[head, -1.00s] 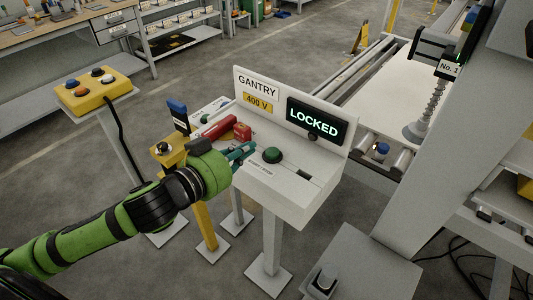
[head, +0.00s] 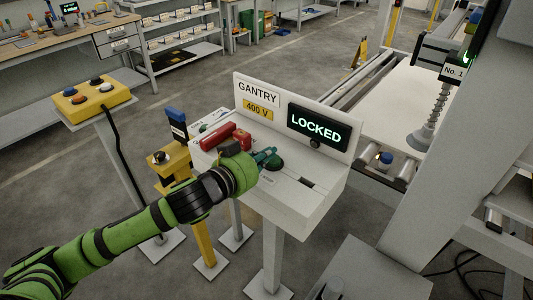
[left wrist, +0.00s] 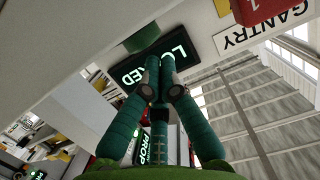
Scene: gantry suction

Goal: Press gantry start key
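The grey gantry console (head: 310,205) carries a sign reading GANTRY, a 400 V label and a lit display (head: 318,126) reading LOCKED. A round green key (head: 274,163) sits on its top face; it also shows in the left wrist view (left wrist: 141,38). My left gripper (head: 268,157) is beside the green key, on its left, partly overlapping it in the head view. In the left wrist view its two fingers (left wrist: 159,62) are together at the tips with nothing between them. I cannot tell whether they touch the key. My right gripper is not in view.
A red handle (head: 217,136) and a red block (head: 243,139) stand at the console's left. A yellow post (head: 170,160) and a yellow button box (head: 92,95) are further left. A suction cup (head: 419,136) hangs over the conveyor at the right.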

